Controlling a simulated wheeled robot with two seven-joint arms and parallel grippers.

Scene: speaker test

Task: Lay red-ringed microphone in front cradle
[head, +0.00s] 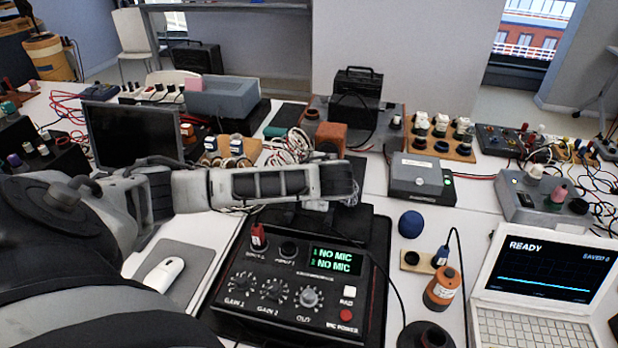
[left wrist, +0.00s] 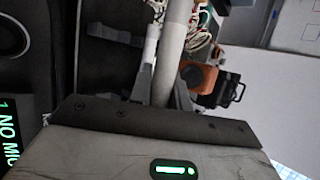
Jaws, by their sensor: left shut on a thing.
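My left gripper (head: 345,186) reaches in from the left, above the back edge of the black mixer. In the left wrist view my left gripper (left wrist: 165,92) is shut on a pale grey, rod-shaped thing (left wrist: 174,48). It may be the microphone's body, but no red ring shows on it. In the head view the gripper and arm hide the held thing. I cannot clearly make out the front cradle. The mixer (head: 235,322) has a screen (head: 336,261) reading "NO MIC" on both lines. My right gripper is in neither view.
A blue ball (head: 411,224), an orange bottle-like cylinder (head: 440,290) and a dark round base (head: 426,337) stand right of the mixer. A white laptop (head: 540,275) reads "READY". A mouse (head: 164,275) lies left. An orange-brown block (head: 331,138) and tangled cables are behind the gripper.

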